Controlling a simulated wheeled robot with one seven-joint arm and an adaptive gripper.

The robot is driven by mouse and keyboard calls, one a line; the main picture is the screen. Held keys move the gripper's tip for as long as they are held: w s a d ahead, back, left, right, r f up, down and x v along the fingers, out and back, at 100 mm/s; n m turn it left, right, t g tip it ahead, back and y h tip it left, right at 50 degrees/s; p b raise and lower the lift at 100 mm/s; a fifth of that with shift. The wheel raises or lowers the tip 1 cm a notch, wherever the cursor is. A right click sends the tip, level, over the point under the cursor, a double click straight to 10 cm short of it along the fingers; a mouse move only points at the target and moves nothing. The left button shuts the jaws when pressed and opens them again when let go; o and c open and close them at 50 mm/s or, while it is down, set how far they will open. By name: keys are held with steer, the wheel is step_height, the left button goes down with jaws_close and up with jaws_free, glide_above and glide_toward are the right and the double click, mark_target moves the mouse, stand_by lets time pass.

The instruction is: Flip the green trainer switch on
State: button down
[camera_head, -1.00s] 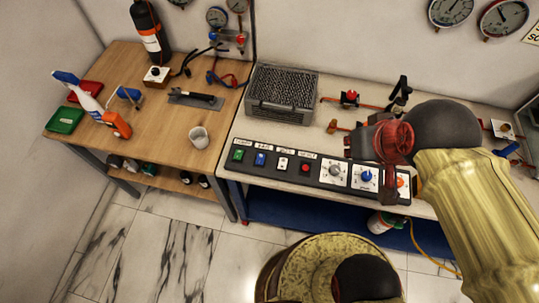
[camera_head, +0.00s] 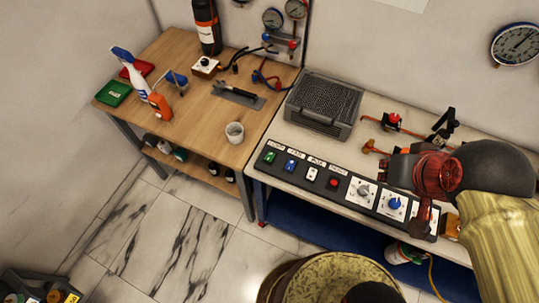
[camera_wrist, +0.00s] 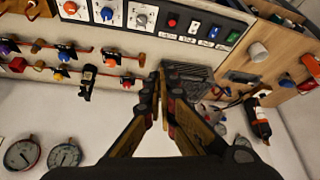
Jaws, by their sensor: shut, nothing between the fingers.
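The black switch panel (camera_head: 348,190) runs along the front edge of the right-hand bench. The green switch (camera_head: 270,157) is at its left end, beside a blue switch (camera_head: 291,165). Whether the green switch is on or off is too small to tell. It also shows in the wrist view (camera_wrist: 233,37), upper right of my fingertips. In the wrist view my gripper (camera_wrist: 165,70) is shut and empty.
The panel also has a white switch (camera_head: 312,174), a red button (camera_head: 333,183) and dials such as the blue knob (camera_head: 394,203). A grey mesh box (camera_head: 323,103) stands behind it. Red valves (camera_head: 393,119) lie behind my arm. The wooden bench (camera_head: 195,120) adjoins at left.

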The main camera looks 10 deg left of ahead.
steer(key=n+g+p, duration=0.4)
steer(key=n+g, duration=0.3)
steer(key=n, duration=0.8)
glide_above(270, 157)
step_height(270, 157, down, 16)
steer(key=f, duration=0.1)
steer(key=shift+w+r, duration=0.15)
steer(key=shift+r, duration=0.1)
steer(key=f+b, duration=0.1)
steer(key=f, duration=0.3)
steer(key=s+f, duration=0.1)
steer(key=f, duration=0.4)
steer(key=f+b, duration=0.1)
steer(key=f, duration=0.4)
steer(key=shift+s+a+b, duration=0.25)
steer(key=shift+s+b, duration=0.1)
